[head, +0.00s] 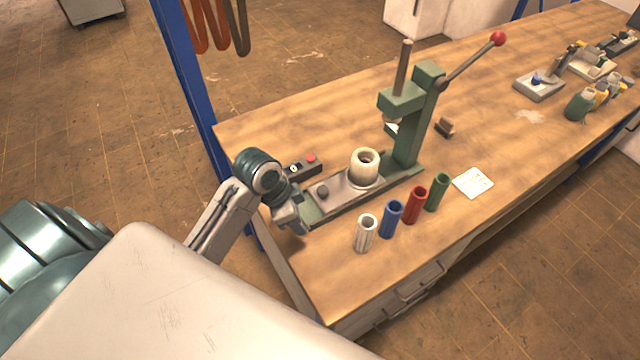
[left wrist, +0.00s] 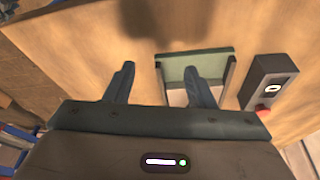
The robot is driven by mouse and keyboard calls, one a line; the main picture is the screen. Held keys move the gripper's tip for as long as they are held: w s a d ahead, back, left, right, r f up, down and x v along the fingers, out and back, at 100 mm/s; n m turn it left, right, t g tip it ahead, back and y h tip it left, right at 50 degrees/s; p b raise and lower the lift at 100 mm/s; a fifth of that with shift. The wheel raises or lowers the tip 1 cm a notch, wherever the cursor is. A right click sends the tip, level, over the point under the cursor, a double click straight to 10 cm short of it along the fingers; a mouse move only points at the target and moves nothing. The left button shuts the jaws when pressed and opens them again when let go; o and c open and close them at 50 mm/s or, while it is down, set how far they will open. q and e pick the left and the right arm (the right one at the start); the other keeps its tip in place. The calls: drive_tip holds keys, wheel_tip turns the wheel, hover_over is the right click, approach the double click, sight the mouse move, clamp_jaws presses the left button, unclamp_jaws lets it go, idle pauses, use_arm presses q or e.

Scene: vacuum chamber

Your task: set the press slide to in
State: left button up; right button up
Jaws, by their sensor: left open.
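The green press (head: 404,140) stands on the bench with a long base running to the left. On this base lies the grey press slide (head: 340,193), with a dark knob (head: 322,191) near its left end and a cream round holder (head: 365,163) on it. The holder sits to the left of the press column, not against it. My left gripper (head: 293,214) is at the left end of the base, open and empty. In the left wrist view, one finger of the left gripper (left wrist: 158,85) overlaps the green end of the base (left wrist: 195,62); contact cannot be told. My right gripper is not in view.
A control box (head: 302,166) with a red button stands behind the base and shows in the left wrist view (left wrist: 268,82). White (head: 365,233), blue (head: 391,218), red (head: 414,204) and green (head: 437,191) tubes stand in front. A white card (head: 473,182) lies right of them.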

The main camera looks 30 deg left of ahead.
use_arm(q)
drive_tip(key=w+a+r+m+g+h, duration=0.1)
drive_tip(key=w+a+r+m+h, duration=0.15)
drive_tip(key=w+r+m, duration=0.5)
drive_tip(key=n+b, duration=0.1)
drive_tip(key=b, duration=0.1)
hover_over(322, 189)
drive_tip(key=a, duration=0.2)
drive_tip(key=f, duration=0.2)
drive_tip(key=shift+s+a+f+y, duration=0.2)
drive_tip(key=shift+s+f+y, duration=0.05)
drive_tip(key=shift+s+f, duration=0.15)
drive_tip(key=x, duration=0.3)
drive_tip(key=shift+d+f+n+p, duration=0.2)
drive_tip(key=shift+f+n+p, duration=0.05)
drive_tip(key=shift+p, duration=0.15)
drive_tip(key=shift+x, duration=0.85)
drive_tip(key=shift+a, duration=0.1)
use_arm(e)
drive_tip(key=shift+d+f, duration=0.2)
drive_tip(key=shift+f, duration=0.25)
use_arm(q)
drive_tip(key=shift+c, duration=0.3)
clamp_jaws()
drive_tip(key=shift+a, duration=0.1)
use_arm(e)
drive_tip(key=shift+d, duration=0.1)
